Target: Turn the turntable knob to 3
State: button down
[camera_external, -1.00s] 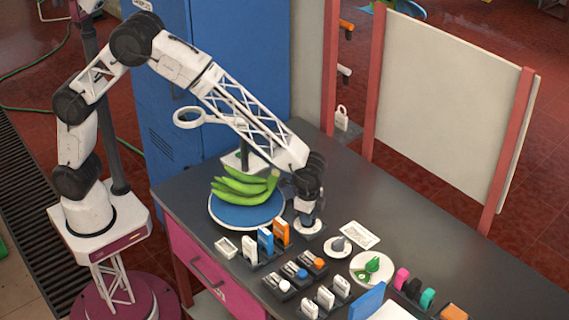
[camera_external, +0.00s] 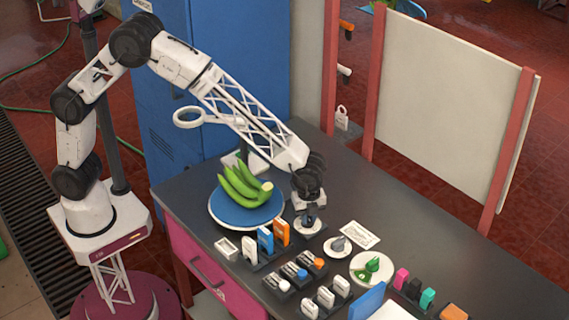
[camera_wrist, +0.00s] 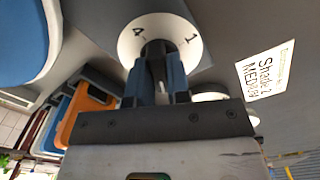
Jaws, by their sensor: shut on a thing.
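My gripper (camera_external: 309,219) points down and is shut on a dark knob on a white round dial (camera_external: 300,229). In the wrist view my two fingers (camera_wrist: 160,78) sit on either side of the knob (camera_wrist: 154,49). The dial (camera_wrist: 160,22) shows a 4 at left and a 1 at right; its other marks are hidden or out of view. The turntable (camera_external: 217,213) is a blue disc with a pale rim, left of my gripper. A bunch of green bananas (camera_external: 240,188) lies on it, with its pale cut end to the right.
Another dial with a grey knob (camera_external: 338,246) is right of my gripper, near a printed card (camera_external: 360,234). A green-knobbed dial (camera_external: 372,266) lies further right. Switches in blue (camera_external: 265,240), orange (camera_external: 282,233) and white stand in front. The back right of the table is clear.

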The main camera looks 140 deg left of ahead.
jog(key=shift+r, duration=0.1)
jog(key=shift+w, duration=0.1)
dwell(0.3)
jog(key=c, duration=1.1)
grip_release()
jog(key=shift+r, duration=3.85)
jog(key=shift+o, duration=0.4)
